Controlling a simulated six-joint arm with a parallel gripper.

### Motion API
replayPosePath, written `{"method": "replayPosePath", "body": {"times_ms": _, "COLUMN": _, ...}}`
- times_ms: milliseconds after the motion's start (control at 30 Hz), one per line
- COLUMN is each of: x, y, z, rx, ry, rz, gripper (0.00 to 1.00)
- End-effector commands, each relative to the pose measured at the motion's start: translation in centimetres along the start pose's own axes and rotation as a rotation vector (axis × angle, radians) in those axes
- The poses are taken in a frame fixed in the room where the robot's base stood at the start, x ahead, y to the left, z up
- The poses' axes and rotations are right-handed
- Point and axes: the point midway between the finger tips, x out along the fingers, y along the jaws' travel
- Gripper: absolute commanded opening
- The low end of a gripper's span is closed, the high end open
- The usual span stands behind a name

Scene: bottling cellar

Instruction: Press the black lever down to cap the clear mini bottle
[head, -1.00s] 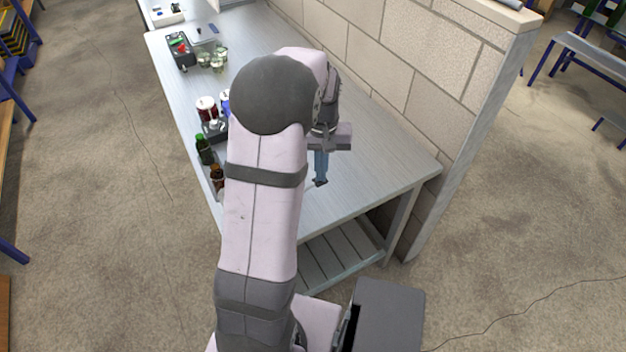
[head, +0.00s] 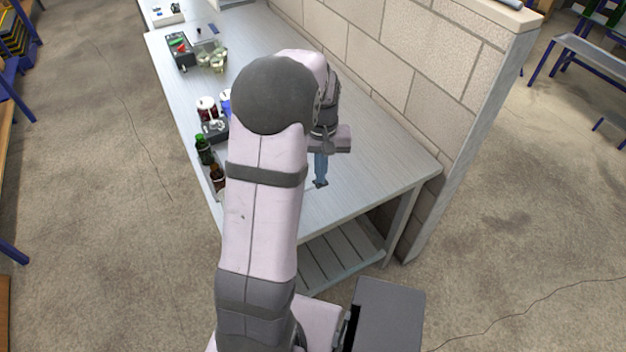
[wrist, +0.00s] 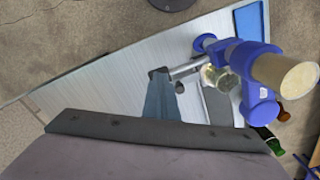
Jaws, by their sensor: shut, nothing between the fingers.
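A blue capping stand (wrist: 235,55) shows in the wrist view, with a pale round end nearest the camera. A metal lever arm (wrist: 187,69) runs left from it to a black end (wrist: 159,73). My gripper (wrist: 160,90) is shut and empty, its blue-grey fingers at that black end; I cannot tell whether they touch it. In the head view my gripper (head: 320,182) is above the right part of the bench, and my arm hides most of the stand. A small glassy shape (wrist: 215,76) sits beside the blue head; I cannot tell whether it is the clear mini bottle.
A green bottle (head: 203,150), a brown bottle (head: 217,176) and a white-topped red jar (head: 207,107) stand along the bench's left edge. Several clear jars (head: 212,58) stand farther back. A block wall (head: 400,75) borders the bench (head: 385,185) on the right.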

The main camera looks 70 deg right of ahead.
Motion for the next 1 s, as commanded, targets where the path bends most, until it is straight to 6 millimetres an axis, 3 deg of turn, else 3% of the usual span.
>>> {"method": "replayPosePath", "body": {"times_ms": 1000, "x": 0.96, "y": -0.20, "z": 0.20, "rx": 0.000, "ry": -0.005, "rz": -0.002, "gripper": 0.00}}
